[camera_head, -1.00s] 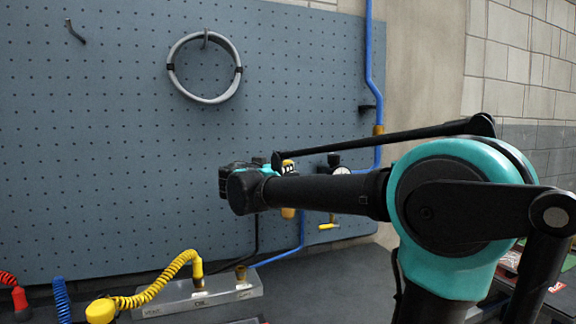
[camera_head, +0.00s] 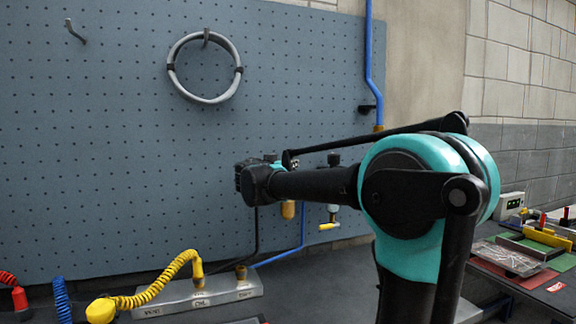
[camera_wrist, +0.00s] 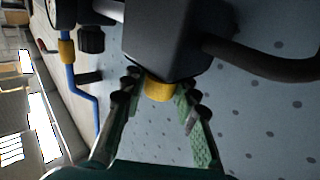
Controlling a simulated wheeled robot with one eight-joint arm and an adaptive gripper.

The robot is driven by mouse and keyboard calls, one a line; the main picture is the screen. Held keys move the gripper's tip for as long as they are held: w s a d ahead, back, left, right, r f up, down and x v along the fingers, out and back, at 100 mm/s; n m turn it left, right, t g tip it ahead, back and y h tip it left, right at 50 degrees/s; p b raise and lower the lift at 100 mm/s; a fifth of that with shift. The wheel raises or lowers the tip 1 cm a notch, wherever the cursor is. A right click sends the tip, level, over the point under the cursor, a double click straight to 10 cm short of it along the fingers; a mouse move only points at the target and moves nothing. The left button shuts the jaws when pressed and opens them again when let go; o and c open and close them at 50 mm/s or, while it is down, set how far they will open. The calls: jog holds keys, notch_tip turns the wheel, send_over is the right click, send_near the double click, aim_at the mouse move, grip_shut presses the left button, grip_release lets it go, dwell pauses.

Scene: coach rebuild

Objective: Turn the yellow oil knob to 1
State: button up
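A short yellow knob (camera_wrist: 159,89) sticks out of a dark block (camera_wrist: 166,40) in the wrist view. My gripper (camera_wrist: 158,92) has its green-padded fingers apart, one on each side of the knob. A small gap seems to show between each fingertip and the knob, though contact is hard to judge. No number or mark on the knob can be read. In the head view my arm hides the fingertips and most of the unit on the board. An amber bowl (camera_head: 288,209) and a small yellow-handled valve (camera_head: 329,226) show below the arm.
A blue pipe (camera_head: 369,60) runs down the perforated board (camera_head: 120,110). A grey hose ring (camera_head: 207,98) hangs at upper left. A yellow coiled hose (camera_head: 160,288) and a grey block (camera_head: 200,296) are on the bench. A dark hose (camera_wrist: 265,62) lies close right of the dark block in the wrist view.

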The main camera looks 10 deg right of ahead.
grip_shut()
jog(key=shift+n+y, duration=0.3)
jog(key=shift+y, duration=0.1)
jog(key=n+t+y, duration=0.1)
jog(key=n+y, duration=0.1)
jog(key=n+t+y, duration=0.1)
jog(key=y, duration=0.2)
jog(key=shift+d+n+t, duration=0.15)
jog(key=shift+n+t, duration=0.15)
jog(key=shift+n, duration=0.1)
jog(key=shift+n+y, duration=1.6)
jog(key=shift+y, duration=1.4)
jog(key=o, duration=0.6)
grip_release()
